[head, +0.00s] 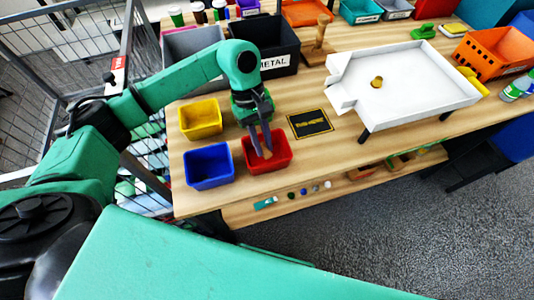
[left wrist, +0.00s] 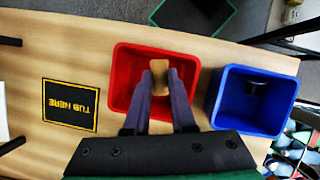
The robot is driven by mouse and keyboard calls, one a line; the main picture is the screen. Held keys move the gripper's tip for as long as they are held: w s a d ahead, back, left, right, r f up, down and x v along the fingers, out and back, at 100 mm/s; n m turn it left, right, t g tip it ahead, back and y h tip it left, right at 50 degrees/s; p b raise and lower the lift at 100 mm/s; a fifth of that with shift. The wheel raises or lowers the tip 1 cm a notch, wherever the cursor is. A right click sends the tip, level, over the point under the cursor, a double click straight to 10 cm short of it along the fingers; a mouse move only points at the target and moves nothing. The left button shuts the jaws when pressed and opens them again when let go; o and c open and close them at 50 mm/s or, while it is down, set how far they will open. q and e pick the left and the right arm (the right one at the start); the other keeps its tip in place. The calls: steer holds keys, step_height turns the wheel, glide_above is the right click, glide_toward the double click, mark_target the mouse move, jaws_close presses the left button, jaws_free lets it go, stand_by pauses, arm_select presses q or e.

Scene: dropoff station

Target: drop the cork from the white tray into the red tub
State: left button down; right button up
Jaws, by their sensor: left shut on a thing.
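The red tub (head: 284,160) stands on the wooden table between the blue tub and the black mat. My left gripper (head: 263,152) points down over the red tub, its fingertips at or just above the opening. It is shut on a tan cork (left wrist: 160,80), which shows between the fingertips in the left wrist view, with the inside of the red tub (left wrist: 124,75) around it. I cannot tell how far the cork is above the tub's floor. The white tray (head: 425,90) stands on legs at the right and holds a small brass-coloured piece (head: 377,82). My right gripper is not in view.
A black mat marked "TUB HERE" (head: 310,123) lies bare. A black "METAL" bin (head: 268,45) stands farther back.

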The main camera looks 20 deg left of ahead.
arm_select(q)
steer(key=shift+w+f, duration=0.15)
steer(key=shift+f, duration=0.05)
steer(key=c, duration=1.2)
jaws_free()
steer(key=o, duration=0.5)
steer(key=shift+s+r, duration=0.1)
steer(key=shift+s, duration=0.15)
steer(key=shift+w, duration=0.1)
steer(key=shift+w+a+r, duration=0.15)
steer(key=shift+r, duration=0.1)
steer(key=b+v, duration=0.3)
steer(key=v, duration=1.1)
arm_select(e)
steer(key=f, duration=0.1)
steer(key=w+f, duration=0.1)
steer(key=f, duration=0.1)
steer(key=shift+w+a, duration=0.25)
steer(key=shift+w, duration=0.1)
